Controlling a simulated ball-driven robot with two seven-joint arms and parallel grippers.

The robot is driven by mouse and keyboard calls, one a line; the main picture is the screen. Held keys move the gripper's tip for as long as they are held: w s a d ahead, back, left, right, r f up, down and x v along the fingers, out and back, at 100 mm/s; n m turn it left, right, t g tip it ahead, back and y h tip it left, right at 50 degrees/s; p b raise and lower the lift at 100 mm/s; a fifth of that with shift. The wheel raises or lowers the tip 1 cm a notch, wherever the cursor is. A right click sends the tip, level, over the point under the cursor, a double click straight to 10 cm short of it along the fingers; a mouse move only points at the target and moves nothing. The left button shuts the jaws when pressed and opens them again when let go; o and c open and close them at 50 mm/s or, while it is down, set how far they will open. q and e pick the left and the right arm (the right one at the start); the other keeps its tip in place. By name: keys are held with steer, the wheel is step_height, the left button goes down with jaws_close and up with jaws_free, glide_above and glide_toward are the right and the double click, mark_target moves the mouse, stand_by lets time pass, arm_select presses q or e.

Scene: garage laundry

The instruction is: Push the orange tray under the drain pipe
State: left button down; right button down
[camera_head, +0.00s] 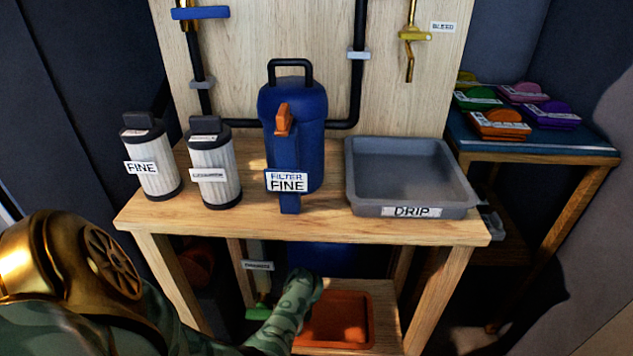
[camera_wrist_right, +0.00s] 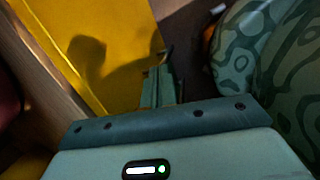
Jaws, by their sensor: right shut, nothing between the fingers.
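The orange tray (camera_head: 350,312) sits low beneath the workbench top, on a wooden shelf. A camouflage-green arm part of mine covers its left side in the head view. A blue part (camera_head: 325,258) hangs below the bench top behind the tray. I cannot make out the drain pipe's lower end. My right gripper (camera_wrist_right: 158,85) shows in the right wrist view, shut and empty, in front of a flat yellow surface (camera_wrist_right: 105,55); I cannot tell whether this is the tray. My left gripper is not visible in either view.
The bench top (camera_head: 330,228) holds a blue filter housing (camera_head: 305,110), two white filters (camera_head: 150,160) and a grey drip tray (camera_head: 405,172). Bench legs (camera_head: 437,300) flank the space below. A green-handled valve (camera_head: 258,313) is left of the tray. A side table (camera_head: 585,160) stands right.

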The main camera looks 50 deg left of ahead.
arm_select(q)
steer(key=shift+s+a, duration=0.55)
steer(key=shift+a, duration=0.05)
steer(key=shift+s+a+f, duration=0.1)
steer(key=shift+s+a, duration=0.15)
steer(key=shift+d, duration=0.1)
arm_select(e)
steer(key=shift+s+a+f, duration=0.15)
steer(key=shift+s, duration=0.1)
steer(key=shift+a, duration=0.1)
